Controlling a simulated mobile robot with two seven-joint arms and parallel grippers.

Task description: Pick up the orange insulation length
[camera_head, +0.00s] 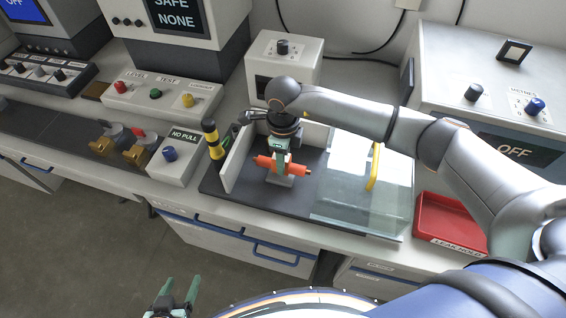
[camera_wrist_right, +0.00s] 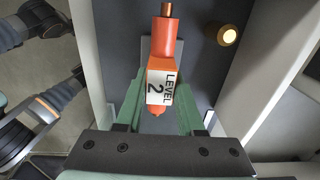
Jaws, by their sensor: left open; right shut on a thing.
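The orange insulation length (camera_head: 265,164) lies level across a small grey support on the dark mat, with copper showing at its end. In the right wrist view the orange insulation length (camera_wrist_right: 163,57) bears a white "LEVEL 2" label. My right gripper (camera_head: 279,161) comes down from above and is shut on it; its green fingers also show on both sides of it in the right wrist view (camera_wrist_right: 158,92). Whether it touches the support is hard to tell. My left gripper (camera_head: 180,290) is open and empty, low in front of the bench.
A white upright panel (camera_head: 240,158) stands just left of the piece, beside a yellow-black post (camera_head: 213,139). A clear panel with a yellow handle (camera_head: 373,167) lies to the right. A red "LEAK HOLD" tray (camera_head: 450,222) is further right.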

